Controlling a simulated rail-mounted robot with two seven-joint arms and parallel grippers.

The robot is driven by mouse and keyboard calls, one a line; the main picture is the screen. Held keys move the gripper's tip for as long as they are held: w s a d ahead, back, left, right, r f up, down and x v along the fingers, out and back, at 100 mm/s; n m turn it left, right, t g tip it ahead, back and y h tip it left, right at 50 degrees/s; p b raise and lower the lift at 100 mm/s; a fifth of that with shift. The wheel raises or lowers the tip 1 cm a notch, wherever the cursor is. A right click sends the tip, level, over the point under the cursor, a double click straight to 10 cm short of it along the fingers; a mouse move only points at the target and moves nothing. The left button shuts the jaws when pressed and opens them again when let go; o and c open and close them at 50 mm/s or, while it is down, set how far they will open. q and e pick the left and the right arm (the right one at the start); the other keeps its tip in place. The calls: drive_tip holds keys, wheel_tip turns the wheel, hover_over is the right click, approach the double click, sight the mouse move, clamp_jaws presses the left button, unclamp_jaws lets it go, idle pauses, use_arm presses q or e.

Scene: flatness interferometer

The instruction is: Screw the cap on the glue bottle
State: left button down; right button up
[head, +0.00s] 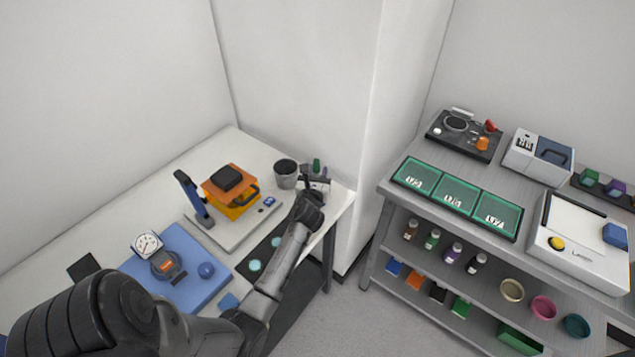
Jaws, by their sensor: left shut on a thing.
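My left gripper (317,180) is at the back right corner of the white table, seen small and from behind. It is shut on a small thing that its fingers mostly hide. A small green, upright thing (317,165) shows just beyond the fingers. I cannot tell whether it is the glue bottle, its cap or something else, or whether it touches the gripper. No cap can be made out clearly. My right gripper is not in view.
A dark grey cup (286,174) stands left of the gripper. An orange and yellow device (231,191) and a blue plate (198,254) with a dial gauge (147,244) are nearer. A grey shelf bench (392,186) at right holds green trays and several small bottles (453,252).

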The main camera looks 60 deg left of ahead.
use_arm(q)
wheel_tip(320, 180, down, 4)
drive_tip(key=shift+f+b, duration=0.1)
drive_tip(key=shift+b, duration=0.85)
drive_tip(key=shift+f+b, duration=0.25)
drive_tip(key=shift+b, duration=0.05)
drive_tip(key=c, duration=0.8)
unclamp_jaws()
drive_tip(key=shift+r, duration=0.15)
